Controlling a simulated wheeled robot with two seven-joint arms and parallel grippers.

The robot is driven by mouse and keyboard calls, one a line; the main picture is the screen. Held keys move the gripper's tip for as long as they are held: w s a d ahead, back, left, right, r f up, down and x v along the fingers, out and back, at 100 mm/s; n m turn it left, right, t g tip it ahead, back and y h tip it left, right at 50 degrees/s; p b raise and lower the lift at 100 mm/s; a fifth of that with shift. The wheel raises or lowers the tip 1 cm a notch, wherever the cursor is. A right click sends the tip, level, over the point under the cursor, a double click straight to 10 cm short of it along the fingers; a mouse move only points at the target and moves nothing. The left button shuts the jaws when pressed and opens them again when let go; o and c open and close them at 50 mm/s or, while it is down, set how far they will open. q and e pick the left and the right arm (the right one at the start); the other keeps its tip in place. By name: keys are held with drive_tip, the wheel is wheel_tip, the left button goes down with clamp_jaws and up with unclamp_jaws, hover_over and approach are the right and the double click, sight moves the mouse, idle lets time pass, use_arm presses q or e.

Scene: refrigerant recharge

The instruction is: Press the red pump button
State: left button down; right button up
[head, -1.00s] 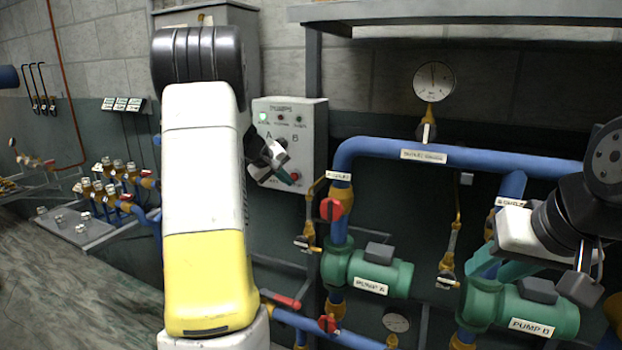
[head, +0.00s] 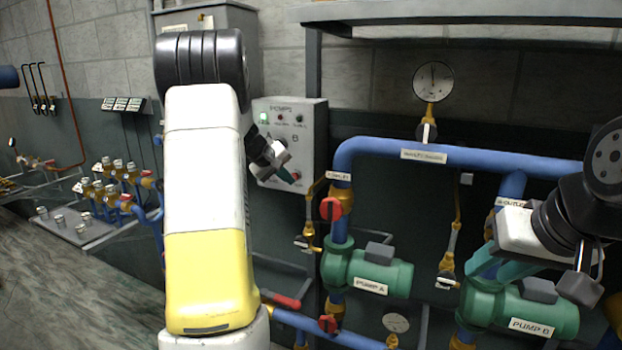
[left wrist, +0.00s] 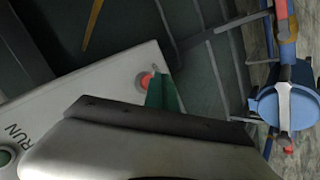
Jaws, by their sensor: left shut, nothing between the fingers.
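The red button (left wrist: 146,80) is near the corner of the white panel face in the left wrist view. My left gripper (left wrist: 163,95) is shut and empty, its green fingers right beside the button and overlapping its edge in the picture; I cannot tell whether they touch it. In the head view the white pump control box (head: 312,135) hangs on the wall, and my left gripper (head: 288,175) is at its lower front. I cannot make out the red button clearly there. My right gripper (head: 487,266) is in front of pump B (head: 535,308); its finger opening is unclear.
A green RUN button (left wrist: 4,157) is on the same panel. Blue pipes (head: 450,155) with red-handled valves and pump A (head: 370,275) stand right of the box. My left arm covers part of the wall left of the box.

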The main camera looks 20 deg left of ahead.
use_arm(q)
drive_tip(key=shift+w+d, duration=0.1)
drive_tip(key=shift+w, duration=0.35)
idle(0.5)
drive_tip(key=shift+s, duration=0.9)
drive_tip(key=shift+s, duration=0.1)
drive_tip(key=shift+s+a, duration=0.25)
drive_tip(key=shift+s, duration=0.95)
drive_tip(key=shift+s+a, duration=0.2)
drive_tip(key=shift+s, duration=0.95)
